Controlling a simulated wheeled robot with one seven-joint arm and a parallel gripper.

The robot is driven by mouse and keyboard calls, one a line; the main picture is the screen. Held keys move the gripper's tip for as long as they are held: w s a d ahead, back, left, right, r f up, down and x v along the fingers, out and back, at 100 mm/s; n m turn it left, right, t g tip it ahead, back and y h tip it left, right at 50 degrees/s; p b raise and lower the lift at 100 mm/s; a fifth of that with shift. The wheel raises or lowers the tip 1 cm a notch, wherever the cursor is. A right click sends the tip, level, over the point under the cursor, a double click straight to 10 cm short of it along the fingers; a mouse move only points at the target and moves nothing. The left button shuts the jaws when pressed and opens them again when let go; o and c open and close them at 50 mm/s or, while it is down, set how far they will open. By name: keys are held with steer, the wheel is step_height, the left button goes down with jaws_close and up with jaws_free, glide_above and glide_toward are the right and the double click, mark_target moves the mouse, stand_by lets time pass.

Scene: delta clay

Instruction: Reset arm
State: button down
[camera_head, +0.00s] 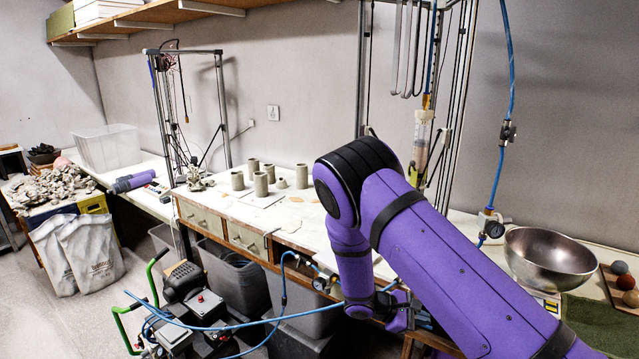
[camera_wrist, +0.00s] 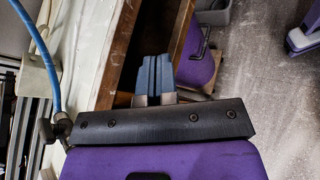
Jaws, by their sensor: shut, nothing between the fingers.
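My gripper (camera_wrist: 155,76) shows in the wrist view with its two blue-grey fingers pressed together and nothing between them. In that view it is over the edge of a wooden table or drawer front (camera_wrist: 130,62), with the floor to the right. In the head view my purple arm (camera_head: 440,250) reaches in from the lower right and bends down at a black joint in front of the workbench. The gripper's fingers cannot be made out in the head view.
The workbench (camera_head: 222,206) carries several clay cylinders (camera_head: 261,184). A steel bowl (camera_head: 550,258) stands at the right. A blue hose (camera_head: 509,70) hangs near my arm, and another crosses low past the compressor (camera_head: 190,308). Open floor (camera_head: 70,325) lies at the left.

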steer(key=s+d+r+m+y, duration=0.1)
steer(key=s+r+m+y, duration=0.2)
steer(key=r, duration=0.7)
steer(key=s+d+r+m+y, duration=0.2)
steer(key=s+r+y, duration=0.15)
steer(key=r, duration=0.55)
steer(key=s+d+r+m+y, duration=0.1)
steer(key=s+r+m+y, duration=0.25)
steer(key=r, duration=0.65)
steer(key=s+r+m+t+y, duration=0.1)
steer(key=s+r+m+t, duration=0.1)
steer(key=s+r, duration=0.5)
steer(key=s+r+m+t+y, duration=0.2)
steer(key=s+r, duration=0.4)
steer(key=s, duration=0.8)
steer(key=shift+r+t+y, duration=0.3)
steer(key=shift+r+t, duration=0.1)
steer(key=shift+t, duration=0.2)
steer(key=shift+s, duration=0.1)
